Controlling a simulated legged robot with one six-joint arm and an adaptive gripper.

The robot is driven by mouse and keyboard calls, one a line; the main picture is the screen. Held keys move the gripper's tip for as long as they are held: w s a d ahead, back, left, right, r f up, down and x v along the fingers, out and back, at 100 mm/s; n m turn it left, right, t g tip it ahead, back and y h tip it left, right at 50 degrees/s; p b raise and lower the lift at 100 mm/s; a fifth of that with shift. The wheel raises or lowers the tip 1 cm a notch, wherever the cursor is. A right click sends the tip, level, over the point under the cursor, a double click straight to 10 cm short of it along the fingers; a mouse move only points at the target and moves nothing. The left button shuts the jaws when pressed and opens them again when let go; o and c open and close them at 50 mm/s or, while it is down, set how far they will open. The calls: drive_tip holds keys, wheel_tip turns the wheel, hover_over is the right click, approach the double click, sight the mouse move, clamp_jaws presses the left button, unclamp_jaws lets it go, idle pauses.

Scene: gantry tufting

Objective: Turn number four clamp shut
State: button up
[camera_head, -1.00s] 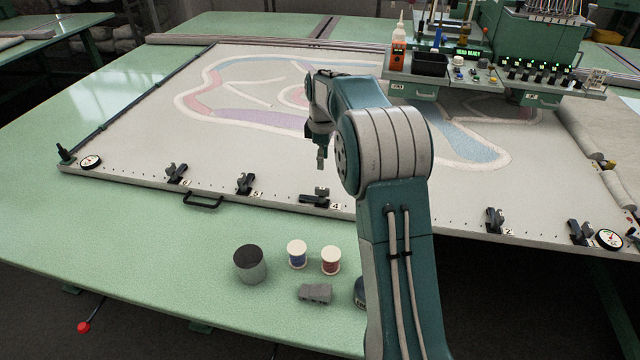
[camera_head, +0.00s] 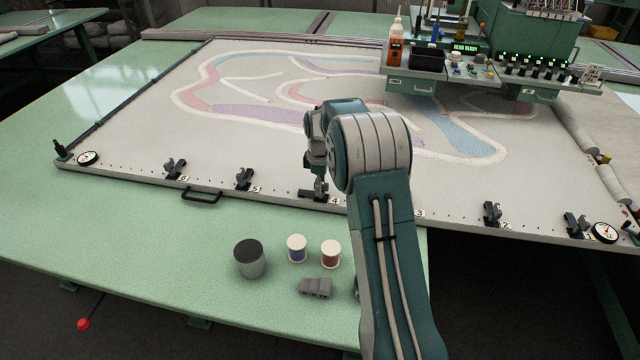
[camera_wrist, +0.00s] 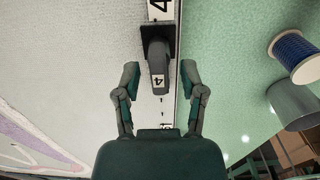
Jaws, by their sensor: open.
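The number four clamp (camera_head: 308,194) sits on the near rail of the tufting frame, partly hidden by my gripper (camera_head: 320,184) in the head view. In the wrist view its dark base and grey lever (camera_wrist: 158,57), with a "4" label, lie between the fingers. The lever points along the rail, roughly parallel to the frame edge. My gripper (camera_wrist: 160,74) is open, one finger on each side of the lever, with visible gaps. Whether the fingers are level with the lever in height I cannot tell.
Clamp five (camera_head: 244,179) and clamp six (camera_head: 175,168) stand left on the rail; clamp two (camera_head: 492,213) stands right. A black handle (camera_head: 202,197) juts from the rail. A grey can (camera_head: 250,258), blue spool (camera_head: 297,248), red spool (camera_head: 331,254) and grey block (camera_head: 315,287) stand in front.

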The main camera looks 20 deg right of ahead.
drive_tip(key=shift+d, duration=0.2)
clamp_jaws()
drive_tip(key=shift+m, duration=0.3)
drive_tip(key=m, duration=0.8)
drive_tip(key=shift+m, duration=0.4)
drive_tip(key=m, duration=0.4)
drive_tip(key=shift+a+m, duration=0.1)
drive_tip(key=shift+m, duration=0.2)
drive_tip(key=shift+w+m, duration=0.1)
drive_tip(key=shift+m, duration=1.8)
drive_tip(key=shift+r, duration=0.1)
